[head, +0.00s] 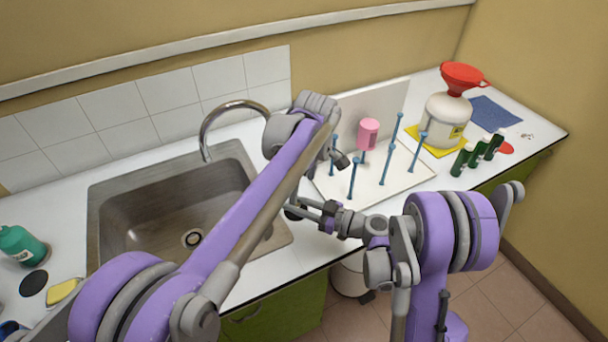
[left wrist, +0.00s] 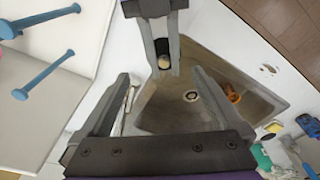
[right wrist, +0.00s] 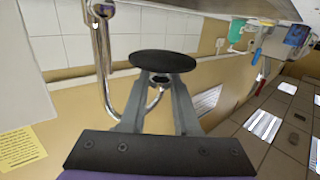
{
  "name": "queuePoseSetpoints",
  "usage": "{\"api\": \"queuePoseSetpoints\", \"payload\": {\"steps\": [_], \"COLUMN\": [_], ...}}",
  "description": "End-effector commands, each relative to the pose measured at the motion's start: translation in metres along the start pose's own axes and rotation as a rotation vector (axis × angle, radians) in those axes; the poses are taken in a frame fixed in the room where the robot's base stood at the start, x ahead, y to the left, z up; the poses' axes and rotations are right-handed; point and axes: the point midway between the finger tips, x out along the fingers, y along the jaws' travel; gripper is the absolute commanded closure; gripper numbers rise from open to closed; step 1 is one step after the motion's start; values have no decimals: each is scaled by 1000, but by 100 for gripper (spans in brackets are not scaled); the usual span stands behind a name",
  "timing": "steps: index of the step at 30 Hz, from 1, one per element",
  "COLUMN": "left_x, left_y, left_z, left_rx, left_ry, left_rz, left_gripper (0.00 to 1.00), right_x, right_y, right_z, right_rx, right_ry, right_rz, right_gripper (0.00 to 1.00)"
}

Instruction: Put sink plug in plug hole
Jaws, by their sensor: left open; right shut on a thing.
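The sink plug is a black disc (right wrist: 162,62) held at the fingertips of my right gripper (right wrist: 160,85) in the right wrist view. In the head view, my right gripper (head: 308,209) is over the counter just right of the sink. The plug is partly hidden there. The plug hole (head: 192,238) is a round drain in the grey-brown sink's floor (head: 150,225); it also shows in the left wrist view (left wrist: 190,96). My left gripper (left wrist: 165,95) is open and empty, facing my right gripper and the sink. In the head view my left arm crosses above the sink's right side.
A curved metal tap (head: 203,135) stands behind the sink. A white rack (head: 350,195) with blue pegs and a pink cup (head: 368,133) is to the right. A teal bottle (head: 20,244), a black disc (head: 33,283) and a yellow sponge (head: 64,291) lie left of the sink.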

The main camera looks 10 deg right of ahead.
Motion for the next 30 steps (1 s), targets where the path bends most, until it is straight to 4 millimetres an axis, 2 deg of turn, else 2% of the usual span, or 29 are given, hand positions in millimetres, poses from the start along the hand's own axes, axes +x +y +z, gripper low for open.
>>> {"api": "queuePoseSetpoints", "payload": {"steps": [6,12,18,26,30], "left_x": [44,71,83,84,84], "left_y": [0,0,0,0,0], "left_z": [0,0,0,0,0], "left_rx": [0,1,1,1,1], "left_ry": [0,0,0,0,0], "left_rz": [0,1,1,1,2], "left_gripper": [0,0,0,0,24], "right_x": [0,0,0,0,0], "right_y": [0,0,0,0,0], "right_z": [0,0,0,0,0], "right_rx": [0,0,0,0,1], "right_ry": [0,0,0,1,1], "right_rz": [0,0,0,0,0], "right_gripper": [100,100,100,100,100]}}
